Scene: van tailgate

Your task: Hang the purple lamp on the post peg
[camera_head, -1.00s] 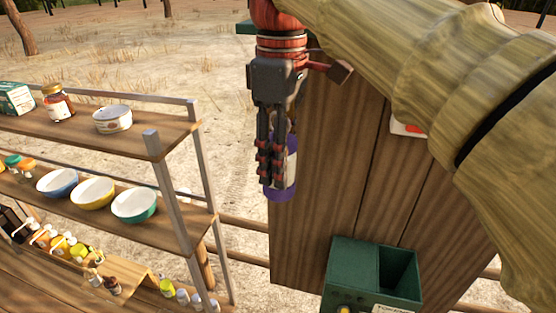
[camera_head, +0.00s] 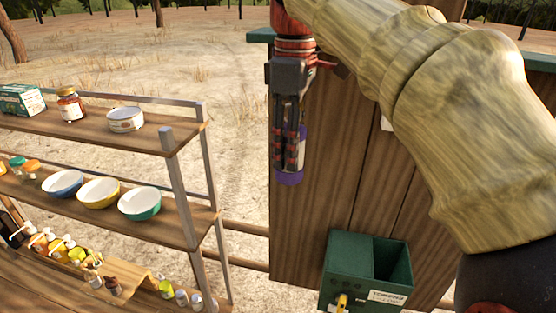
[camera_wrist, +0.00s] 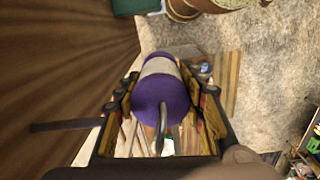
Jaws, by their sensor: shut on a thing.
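A dark rod, possibly the post peg (camera_wrist: 66,125), sticks out from the brown wooden surface at the left of the wrist view.
The wooden panel (camera_head: 330,200) stands right behind the lamp. A green box (camera_head: 340,262) is low in front of it. At left a shelf rack (camera_head: 95,205) holds bowls, a tin, a jar and small bottles. Open sandy ground lies between rack and panel.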

